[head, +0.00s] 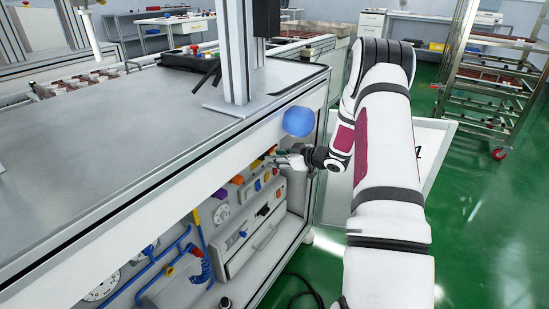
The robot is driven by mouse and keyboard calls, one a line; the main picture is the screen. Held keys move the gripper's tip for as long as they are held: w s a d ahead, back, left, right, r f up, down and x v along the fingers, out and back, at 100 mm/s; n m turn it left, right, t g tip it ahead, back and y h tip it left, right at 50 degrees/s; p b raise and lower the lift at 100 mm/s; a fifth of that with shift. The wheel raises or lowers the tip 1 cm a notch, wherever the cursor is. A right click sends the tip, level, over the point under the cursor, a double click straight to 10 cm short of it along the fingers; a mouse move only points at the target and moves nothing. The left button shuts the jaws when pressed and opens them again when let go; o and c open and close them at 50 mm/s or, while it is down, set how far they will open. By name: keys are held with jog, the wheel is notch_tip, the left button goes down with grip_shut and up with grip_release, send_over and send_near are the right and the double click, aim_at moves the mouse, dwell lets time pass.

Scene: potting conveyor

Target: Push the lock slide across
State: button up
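My gripper (290,159) reaches left from my white arm to the open front of the grey-topped machine bench. Its fingertips are close to a row of small coloured parts (238,180) in orange, red and purple along the upper edge of the opening. The fingers are small and seen from the side, so I cannot tell whether they are open, shut or touching anything. I cannot make out which part is the lock slide; the gripper may hide it.
A blue ball-shaped thing (299,121) is just above my gripper at the bench front. Below are a white drawer unit (250,240), blue hoses (207,246) and dials (102,287). A metal rack (490,80) stands at right. The green floor (480,240) is clear there.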

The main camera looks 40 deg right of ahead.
jog(key=v, duration=1)
jog(key=shift+s+d, duration=0.1)
